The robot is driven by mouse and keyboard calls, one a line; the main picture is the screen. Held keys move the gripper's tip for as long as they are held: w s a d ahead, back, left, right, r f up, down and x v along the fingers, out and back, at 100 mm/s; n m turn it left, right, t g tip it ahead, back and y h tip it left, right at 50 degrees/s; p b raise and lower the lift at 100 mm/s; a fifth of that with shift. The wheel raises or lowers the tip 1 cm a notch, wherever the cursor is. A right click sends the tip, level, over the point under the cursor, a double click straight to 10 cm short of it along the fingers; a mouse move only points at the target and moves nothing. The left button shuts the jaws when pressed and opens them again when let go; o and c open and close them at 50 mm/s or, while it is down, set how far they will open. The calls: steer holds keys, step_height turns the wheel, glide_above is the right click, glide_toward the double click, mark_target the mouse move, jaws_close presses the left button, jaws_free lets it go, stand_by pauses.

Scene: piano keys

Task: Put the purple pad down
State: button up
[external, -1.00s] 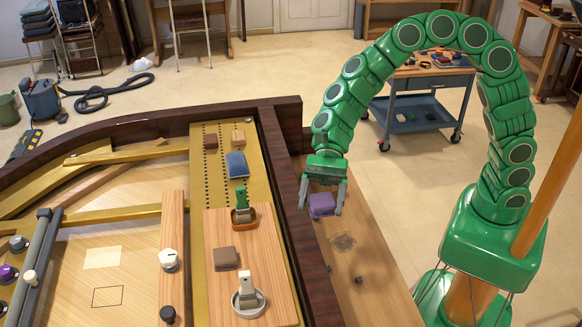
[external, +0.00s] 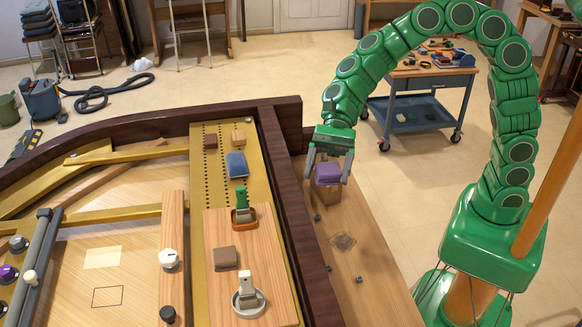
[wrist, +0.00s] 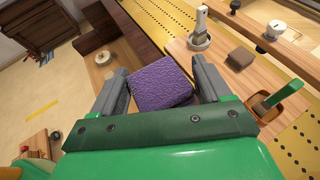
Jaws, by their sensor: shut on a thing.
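The purple pad (external: 328,172) is a small block with a fuzzy purple face. It is between the fingers of my gripper (external: 328,180), over the narrow wooden bench (external: 362,262) to the right of the piano case. A brownish wood-coloured surface shows just under the pad; I cannot tell if it belongs to the pad or is a separate block. In the wrist view, the purple pad (wrist: 162,84) sits between the two grey fingers of my gripper (wrist: 156,88), with its purple face toward the camera.
The dark case wall (external: 290,190) runs along the bench's left. A blue pad (external: 236,165) and a green-handled tool (external: 243,208) are left of the wall.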

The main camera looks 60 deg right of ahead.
mark_target(343, 242)
steer(key=d+m+t, duration=0.1)
steer(key=d, duration=0.4)
steer(key=w+d+m+t, duration=0.1)
steer(key=d, duration=0.5)
steer(key=w+d+m+t, duration=0.1)
steer(key=d, duration=0.5)
steer(key=shift+t+y, duration=0.3)
steer(key=shift+m+t, duration=0.3)
steer(key=f, duration=1.3)
steer(key=d+f, duration=0.1)
steer(key=f, duration=2.6)
steer(key=shift+s+d+f, duration=0.1)
steer(key=shift+d+f, duration=0.2)
steer(key=shift+d, duration=0.05)
steer(key=shift+f, duration=0.1)
steer(key=o, duration=1)
